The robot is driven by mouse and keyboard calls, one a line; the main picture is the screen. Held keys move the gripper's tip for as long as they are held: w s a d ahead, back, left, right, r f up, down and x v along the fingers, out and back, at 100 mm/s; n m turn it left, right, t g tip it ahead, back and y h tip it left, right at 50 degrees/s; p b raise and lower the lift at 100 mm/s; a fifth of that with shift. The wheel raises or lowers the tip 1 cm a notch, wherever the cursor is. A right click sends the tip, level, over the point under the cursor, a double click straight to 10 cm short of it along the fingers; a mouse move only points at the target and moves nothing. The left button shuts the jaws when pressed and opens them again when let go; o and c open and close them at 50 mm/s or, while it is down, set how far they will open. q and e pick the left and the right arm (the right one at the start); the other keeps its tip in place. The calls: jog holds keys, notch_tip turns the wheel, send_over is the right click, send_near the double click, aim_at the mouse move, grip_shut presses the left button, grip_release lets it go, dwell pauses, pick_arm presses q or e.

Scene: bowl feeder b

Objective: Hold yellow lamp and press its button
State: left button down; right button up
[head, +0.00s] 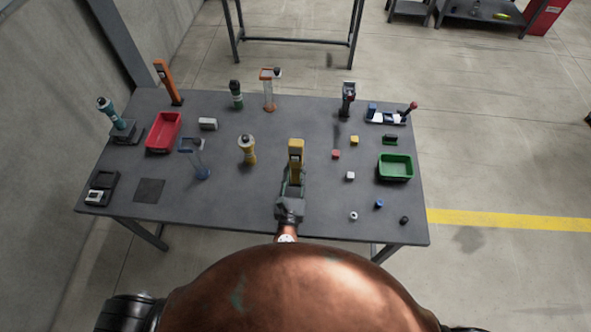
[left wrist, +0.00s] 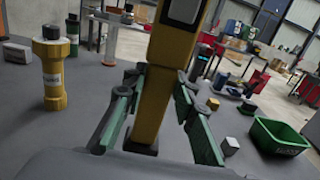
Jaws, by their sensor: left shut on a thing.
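The yellow lamp (head: 296,147) stands upright near the middle of the grey table, a tall slim body with a dark panel at its upper part. In the left wrist view the lamp (left wrist: 154,95) rises between the green-grey fingers, its top cut off by the frame edge. My left gripper (head: 292,178) comes from the table's front edge and is shut on the lamp's lower part. The lamp's foot is at or close to the table top; I cannot tell if it touches. I cannot make out its button. My right gripper is not in view.
A yellow, black-topped flashlight (head: 248,152) stands left of the lamp; a clear blue-based lamp (head: 200,163) is farther left. Small cubes, including a red one (head: 335,154), and a green bin (head: 395,178) lie right. A red bin (head: 151,146) is at left.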

aim_at(295, 178)
pick_arm(q)
jog(key=shift+f+b, duration=2.1)
jog(key=shift+f, duration=0.6)
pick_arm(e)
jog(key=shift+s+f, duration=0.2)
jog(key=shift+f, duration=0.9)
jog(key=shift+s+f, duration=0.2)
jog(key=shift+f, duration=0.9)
pick_arm(q)
jog(key=c, duration=2.1)
grip_release()
jog(key=shift+f, duration=0.1)
grip_shut()
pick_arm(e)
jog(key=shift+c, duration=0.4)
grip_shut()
